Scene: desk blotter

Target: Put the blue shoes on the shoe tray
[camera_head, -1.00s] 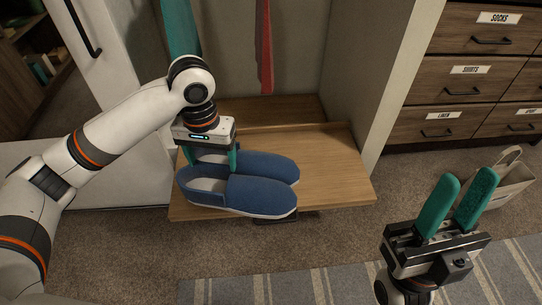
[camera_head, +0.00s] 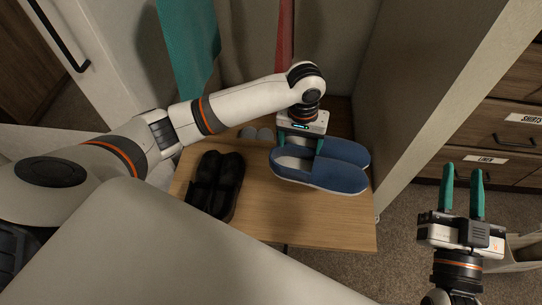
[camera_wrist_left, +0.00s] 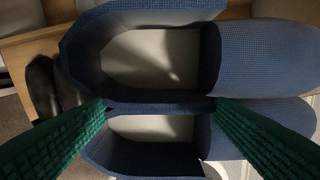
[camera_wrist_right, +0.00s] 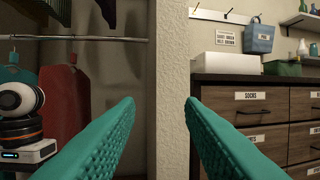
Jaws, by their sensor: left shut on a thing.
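The blue shoes (camera_head: 325,170) are a slip-on pair side by side, over the right part of the pull-out wooden shoe tray (camera_head: 290,225). I cannot tell whether their soles touch the wood. My left gripper (camera_head: 300,143) comes down on them from above and is shut on them. In the left wrist view its green fingers hold at the blue shoes' (camera_wrist_left: 265,60) inner sides, near the openings. My right gripper (camera_head: 462,172) is open and empty, off to the right of the tray. Its spread fingers also show in the right wrist view (camera_wrist_right: 160,100).
Black shoes (camera_head: 213,185) sit on the tray's left part. Grey rounded items (camera_head: 256,133) lie behind them, partly hidden by my arm. A cabinet side wall (camera_head: 425,90) rises right of the tray. The tray's front strip is clear. Labelled drawers (camera_head: 500,150) stand at right.

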